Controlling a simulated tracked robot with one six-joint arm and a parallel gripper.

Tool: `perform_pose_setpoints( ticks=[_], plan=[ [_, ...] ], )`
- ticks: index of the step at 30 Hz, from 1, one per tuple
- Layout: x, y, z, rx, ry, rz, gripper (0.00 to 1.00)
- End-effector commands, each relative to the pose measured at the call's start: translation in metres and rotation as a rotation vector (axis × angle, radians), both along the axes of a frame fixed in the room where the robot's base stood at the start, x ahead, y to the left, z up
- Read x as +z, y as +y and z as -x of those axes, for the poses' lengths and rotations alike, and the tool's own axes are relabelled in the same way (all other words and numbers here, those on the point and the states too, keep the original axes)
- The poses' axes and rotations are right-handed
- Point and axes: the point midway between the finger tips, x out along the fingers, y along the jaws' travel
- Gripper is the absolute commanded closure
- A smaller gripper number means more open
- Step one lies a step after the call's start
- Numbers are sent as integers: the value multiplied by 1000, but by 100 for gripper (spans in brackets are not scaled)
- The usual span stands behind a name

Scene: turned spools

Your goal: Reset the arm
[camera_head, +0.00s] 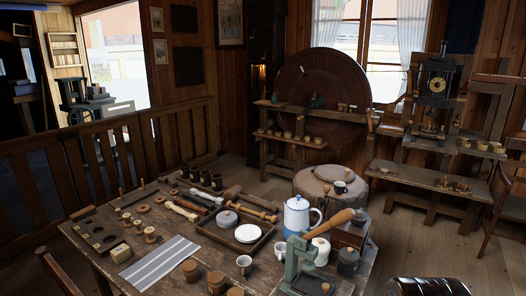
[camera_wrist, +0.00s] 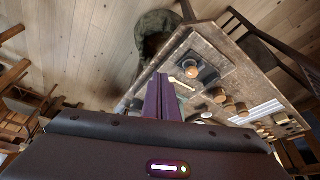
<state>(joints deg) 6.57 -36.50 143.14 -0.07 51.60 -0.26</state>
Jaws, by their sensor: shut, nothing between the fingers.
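My gripper (camera_wrist: 160,82) shows in the wrist view with its two long purple-dark fingers closed together and nothing between them. It points toward the edge of a wooden workbench (camera_wrist: 184,55) and appears apart from it; the exact distance is hard to tell. In the head view my gripper is not recognisable. There the workbench (camera_head: 88,232) fills the lower middle, with turned wooden pieces, a tray (camera_head: 224,240) holding a white dish, and a green hand press (camera_head: 300,262) with a wooden handle on it.
A white-and-blue pot (camera_head: 297,216) and white mugs (camera_head: 244,264) stand on the bench near its right side. A round stump table (camera_head: 318,180) is behind it. A wooden railing (camera_head: 100,155) runs at the left. Open plank floor (camera_head: 410,235) lies to the right.

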Motion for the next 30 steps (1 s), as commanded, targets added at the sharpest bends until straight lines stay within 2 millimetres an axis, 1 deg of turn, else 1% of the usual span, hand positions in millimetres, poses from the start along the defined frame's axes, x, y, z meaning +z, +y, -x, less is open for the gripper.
perform_pose_setpoints(
  ticks=[1,3,7,11,30],
  plan=[
    [9,7,1,25,-34,3,100],
    [20,16,2,54,-70,4,100],
    [32,29,4,97,-114,5,100],
    [32,33,4,111,-113,4,100],
    [32,33,4,110,-112,4,100]
  ],
)
